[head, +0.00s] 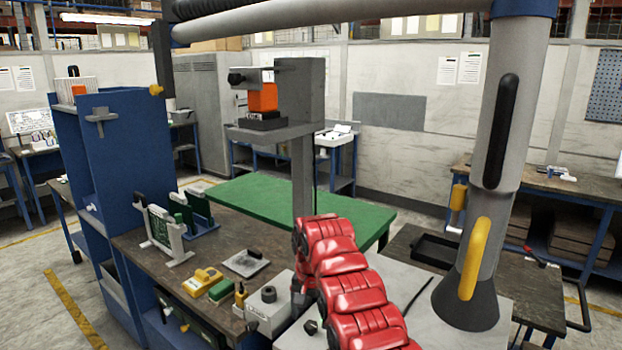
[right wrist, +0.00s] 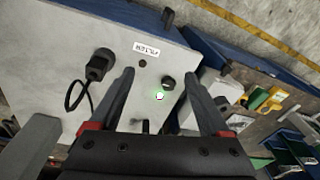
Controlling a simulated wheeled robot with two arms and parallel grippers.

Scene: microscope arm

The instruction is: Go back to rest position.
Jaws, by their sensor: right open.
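My red right arm (head: 345,275) reaches up from the bottom of the head view and bends down at its far end. Its gripper is mostly hidden there behind the arm. In the right wrist view the right gripper (right wrist: 158,80) is open, its two dark fingers apart with nothing held between them. They are over a light grey panel (right wrist: 60,45) with a white label, a black knob (right wrist: 168,84), a small green glow and a black plug (right wrist: 100,63) with a cable. I cannot tell whether the fingertips touch the panel. My left gripper is in neither view.
A big grey microscope arm (head: 510,120) with a yellow handle (head: 483,258) stands close on the right, its beam crossing overhead. A grey stand (head: 304,160) holds an orange block (head: 263,97). A dark workbench (head: 215,240) with boards and small yellow and green items lies left.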

